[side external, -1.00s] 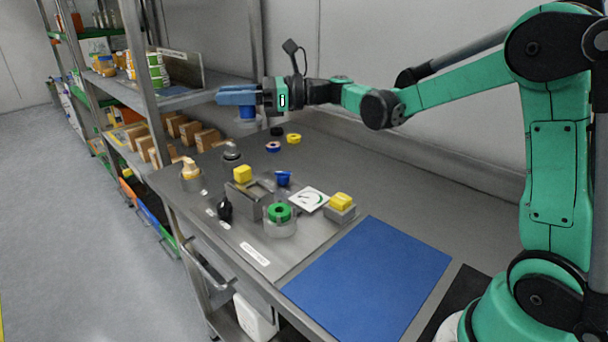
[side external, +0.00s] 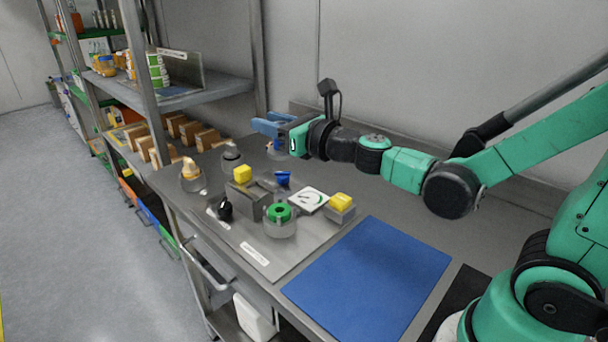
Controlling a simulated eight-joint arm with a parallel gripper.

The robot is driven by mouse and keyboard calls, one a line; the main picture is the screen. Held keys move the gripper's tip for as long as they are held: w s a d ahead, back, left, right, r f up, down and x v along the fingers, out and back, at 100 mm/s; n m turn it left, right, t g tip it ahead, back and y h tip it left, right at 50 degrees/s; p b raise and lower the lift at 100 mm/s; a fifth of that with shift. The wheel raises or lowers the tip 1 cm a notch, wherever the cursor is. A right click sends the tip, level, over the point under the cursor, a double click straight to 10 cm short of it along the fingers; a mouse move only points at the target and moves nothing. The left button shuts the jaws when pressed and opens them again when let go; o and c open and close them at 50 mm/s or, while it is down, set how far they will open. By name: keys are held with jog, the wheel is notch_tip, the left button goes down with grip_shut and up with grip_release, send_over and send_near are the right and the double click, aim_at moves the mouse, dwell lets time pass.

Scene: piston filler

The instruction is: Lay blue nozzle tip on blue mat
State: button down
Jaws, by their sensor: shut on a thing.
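My gripper (side external: 268,126), with blue fingers, is above the far part of the bench. It is shut on a blue piece, which I take to be the blue nozzle tip; the fingers mostly hide it in this view. The blue mat (side external: 368,278) lies flat and bare at the front right of the bench, well to the right of and nearer than my gripper.
A small blue funnel-shaped part (side external: 283,179) stands near the grey block (side external: 243,204). A green ring (side external: 279,212), a gauge card (side external: 308,199) and a yellow-topped block (side external: 341,206) stand left of the mat. Orange (side external: 190,174) and grey (side external: 231,156) tips stand at the left.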

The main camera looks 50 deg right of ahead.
jog(key=w+a+r+n+g+y, duration=0.2)
jog(key=w+r+n+g+y, duration=0.15)
jog(key=w+n+y, duration=0.4)
jog(key=s+d+n+g+y, duration=0.1)
jog(key=n+g+y, duration=0.1)
jog(key=g, duration=0.1)
jog(key=s+d+n+g+y, duration=0.1)
jog(key=n+g+y, duration=0.1)
jog(key=g+y, duration=0.1)
jog(key=s+d+r+n+g+y, duration=0.1)
jog(key=s+n+g+y, duration=0.1)
jog(key=g+y, duration=0.1)
jog(key=shift+r+g, duration=0.1)
jog(key=shift+g, duration=0.35)
notch_tip(320, 180, down, 20)
jog(key=shift+r, duration=0.2)
jog(key=shift+f, duration=0.15)
jog(key=c, duration=0.6)
grip_release()
jog(key=shift+o, duration=0.2)
